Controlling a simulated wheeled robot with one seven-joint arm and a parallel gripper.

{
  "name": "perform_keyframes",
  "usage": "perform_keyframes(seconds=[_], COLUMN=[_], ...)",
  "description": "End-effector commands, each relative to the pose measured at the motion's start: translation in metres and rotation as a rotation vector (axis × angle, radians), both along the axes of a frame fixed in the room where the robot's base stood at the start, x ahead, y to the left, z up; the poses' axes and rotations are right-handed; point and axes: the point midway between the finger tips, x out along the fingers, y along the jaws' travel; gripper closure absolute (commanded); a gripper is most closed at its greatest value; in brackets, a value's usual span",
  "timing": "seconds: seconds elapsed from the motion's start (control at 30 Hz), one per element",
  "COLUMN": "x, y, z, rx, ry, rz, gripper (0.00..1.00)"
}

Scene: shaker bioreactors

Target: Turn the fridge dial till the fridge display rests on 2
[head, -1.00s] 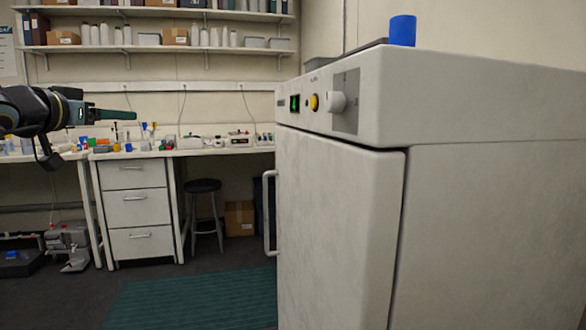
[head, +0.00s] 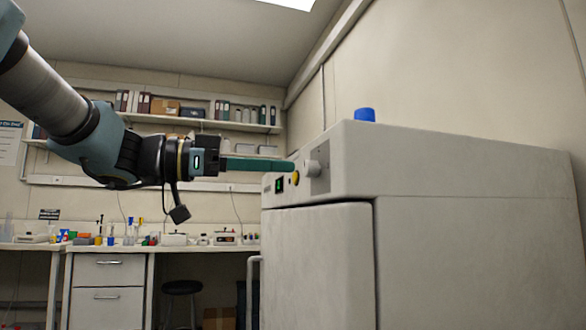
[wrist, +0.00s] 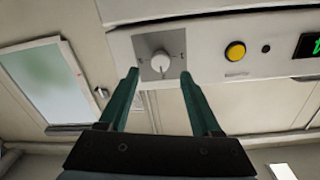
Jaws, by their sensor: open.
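The fridge (head: 335,225) is a white box unit at the right in the head view. Its dial (head: 312,168) is a pale round knob on a grey plate on the upper front panel. In the wrist view the dial (wrist: 160,62) shows face-on, just beyond and between the fingertips. The green-lit fridge display (head: 280,185) is too small to read; in the wrist view the display (wrist: 311,45) is cut off at the right edge. My gripper (head: 292,165) is open and empty, with its green fingers (wrist: 158,75) pointing at the dial. I cannot tell whether they touch it.
A yellow button (wrist: 235,51) sits beside the dial, between it and the display. A blue object (head: 365,115) stands on the fridge top. A bench (head: 150,247) with small labware and shelves (head: 200,122) are along the back wall.

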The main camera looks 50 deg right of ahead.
Motion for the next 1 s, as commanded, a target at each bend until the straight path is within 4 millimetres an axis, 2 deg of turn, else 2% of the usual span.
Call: perform_keyframes(seconds=[0.1,0.23,0.6,1.0], x=[-0.012,-0.019,-0.022,-0.022], y=[-0.015,-0.024,-0.029,-0.028], z=[-0.001,0.000,0.000,0.000], rx=[0.002,0.001,0.000,0.000], ry=[0.000,-0.001,0.000,0.000], rz=[-0.002,0.000,0.001,0.001], gripper=[0.35,0.35,0.35,0.79])
